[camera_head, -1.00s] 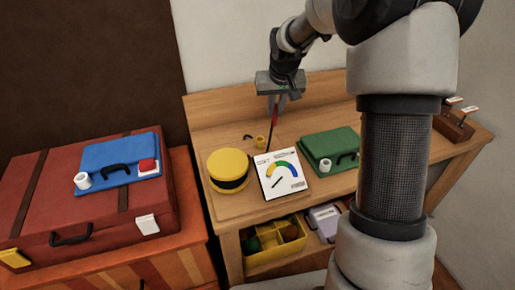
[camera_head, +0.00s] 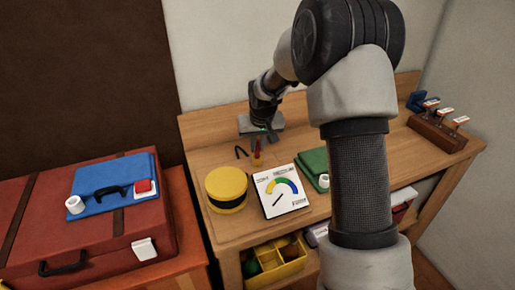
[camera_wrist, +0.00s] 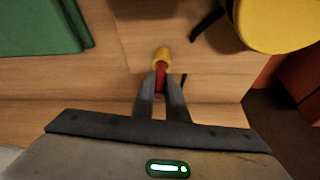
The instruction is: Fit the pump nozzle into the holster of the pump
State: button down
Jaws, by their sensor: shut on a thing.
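My gripper (camera_wrist: 161,100) is shut on a slim red piece, which I take for the nozzle (camera_wrist: 161,76); it also shows in the head view (camera_head: 257,146). Its far end meets or overlaps a small yellow piece (camera_wrist: 162,54), probably the holster, on the wooden bench; in the head view the yellow piece (camera_head: 258,161) is just below the red one. I cannot tell whether the red end is inside it or only in front. A black hooked piece (camera_head: 240,152) is beside it. A white gauge panel (camera_head: 281,197) stands nearer the front.
A yellow drum with a black band (camera_head: 227,194) is left of the gauge panel, and a green case (camera_head: 315,160) is right. A rack (camera_head: 439,130) stands at the bench's right end. A red suitcase (camera_head: 90,240) with a blue case (camera_head: 112,178) is at the left.

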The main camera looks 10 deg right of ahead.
jog(key=shift+f, duration=0.45)
jog(key=shift+f, duration=0.25)
jog(key=c, duration=1.8)
grip_release()
jog(key=shift+o, duration=0.2)
jog(key=shift+r, duration=0.1)
